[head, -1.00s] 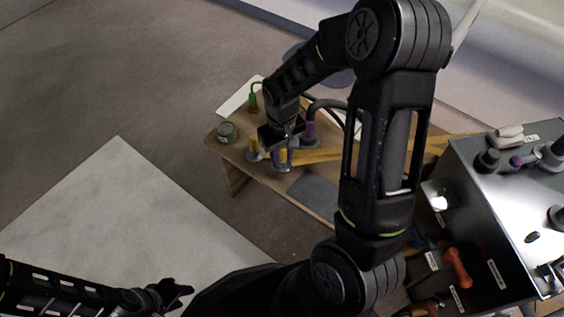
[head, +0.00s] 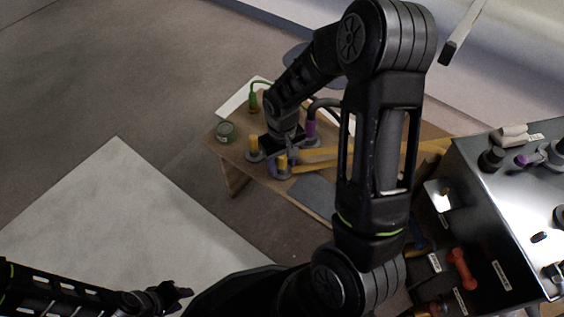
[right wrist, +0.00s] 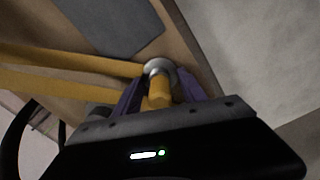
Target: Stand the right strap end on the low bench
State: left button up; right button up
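The right strap end (head: 283,166), a yellow cylinder on a round grey base, stands upright on the low bench (head: 233,170) near its front edge. In the right wrist view the yellow cylinder (right wrist: 159,92) is between the two purple finger pads, with its base on the bench beyond. My right gripper (head: 279,152) is just above and behind it, fingers apart around it. A second yellow strap end (head: 254,148) stands to its left. Yellow straps (head: 325,155) run off to the right. My left gripper (head: 172,293) is far from the bench, low in the head view; its fingers are unclear.
On the bench are a green tin (head: 225,131), a green-topped fitting (head: 254,99), a purple-collared hose end (head: 310,130) and a grey mat (head: 313,193). A metal-topped unit (head: 515,215) stands at the right. The floor left of the bench is clear.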

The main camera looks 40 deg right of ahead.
jog(key=shift+r, duration=0.15)
jog(key=shift+r, duration=0.25)
notch_tip(320, 180, up, 12)
jog(key=p, duration=0.4)
jog(key=shift+f+p, duration=0.15)
jog(key=shift+p, duration=0.15)
jog(key=shift+f, duration=0.15)
jog(key=s+a+f+y, duration=0.3)
jog(key=s+a+f, duration=0.1)
jog(key=a+f, duration=1.1)
jog(key=s+a+f+t, duration=0.1)
jog(key=s+a+f, duration=0.6)
jog(key=s+a, duration=0.1)
jog(key=shift+s+a+m+y, duration=0.35)
jog(key=shift+a+m+y, duration=0.05)
